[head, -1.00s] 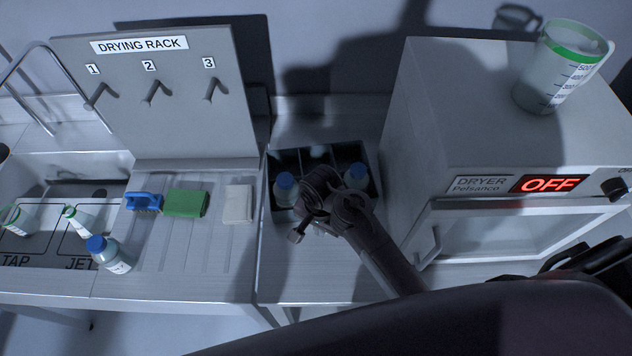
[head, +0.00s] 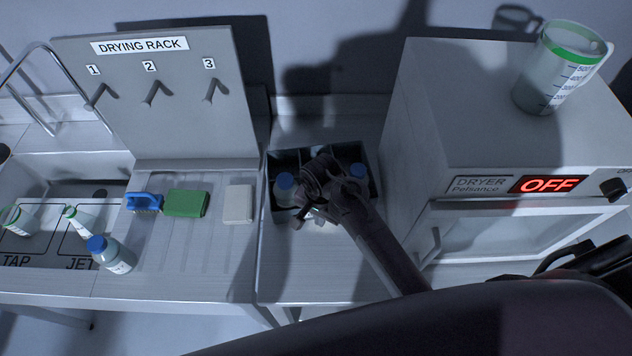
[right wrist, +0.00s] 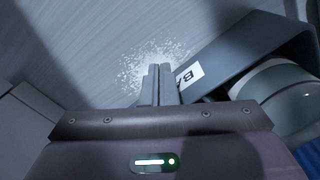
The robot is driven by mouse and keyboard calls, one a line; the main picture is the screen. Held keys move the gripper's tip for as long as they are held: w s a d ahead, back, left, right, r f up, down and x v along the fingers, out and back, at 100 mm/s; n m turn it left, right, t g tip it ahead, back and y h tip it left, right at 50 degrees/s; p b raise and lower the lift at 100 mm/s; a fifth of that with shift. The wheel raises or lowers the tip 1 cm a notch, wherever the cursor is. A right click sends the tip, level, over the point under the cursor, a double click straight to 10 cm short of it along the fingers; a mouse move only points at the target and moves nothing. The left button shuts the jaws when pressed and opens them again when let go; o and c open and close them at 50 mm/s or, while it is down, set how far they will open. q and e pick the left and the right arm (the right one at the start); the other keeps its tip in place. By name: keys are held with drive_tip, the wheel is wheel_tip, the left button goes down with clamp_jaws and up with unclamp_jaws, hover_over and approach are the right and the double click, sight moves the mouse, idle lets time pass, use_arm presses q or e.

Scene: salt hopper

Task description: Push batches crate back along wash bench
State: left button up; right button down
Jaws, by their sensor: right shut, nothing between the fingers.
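The batches crate (head: 284,160) is dark, divided into compartments, and stands on the bench between the drying rack and the dryer. Blue-capped bottles (head: 285,183) stand in it. My right gripper (head: 302,218) is in front of the crate, pointing down, and its arm hides part of the crate. In the right wrist view my right gripper (right wrist: 157,70) is shut and empty beside the crate's labelled wall (right wrist: 245,58); I cannot tell whether they touch. The label is partly cut off by the fingers and reads "BA". My left gripper is not in view.
White grains (right wrist: 140,68) lie on the bench by the fingertips. The dryer (head: 415,150), showing OFF, is close on the crate's right, with a jug (head: 545,85) on top. A green sponge (head: 186,203) and a white block (head: 238,204) lie to the left. Bare bench shows behind the crate.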

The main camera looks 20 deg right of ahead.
drive_tip(key=shift+w+d, duration=0.2)
drive_tip(key=shift+w, duration=0.55)
drive_tip(key=shift+w+d, duration=0.25)
drive_tip(key=shift+w, duration=0.55)
drive_tip(key=shift+w+d, duration=0.2)
drive_tip(key=shift+w, duration=0.55)
drive_tip(key=shift+w+d+b, duration=0.2)
drive_tip(key=shift+w, duration=0.5)
drive_tip(key=shift+w+d+b, duration=0.25)
drive_tip(key=shift+w, duration=0.4)
drive_tip(key=shift+w+d+b, duration=0.2)
drive_tip(key=shift+w, duration=0.5)
drive_tip(key=shift+s+a+r+p, duration=0.2)
drive_tip(key=shift+s+r+p, duration=0.6)
drive_tip(key=shift+p, duration=0.25)
drive_tip(key=shift+s+a+r, duration=0.1)
drive_tip(key=shift+s+r, duration=0.05)
drive_tip(key=shift+s+a+r, duration=0.25)
drive_tip(key=shift+s+r, duration=0.5)
drive_tip(key=shift+r, duration=0.05)
drive_tip(key=shift+s+a+r, duration=0.2)
drive_tip(key=shift+s+r, duration=0.55)
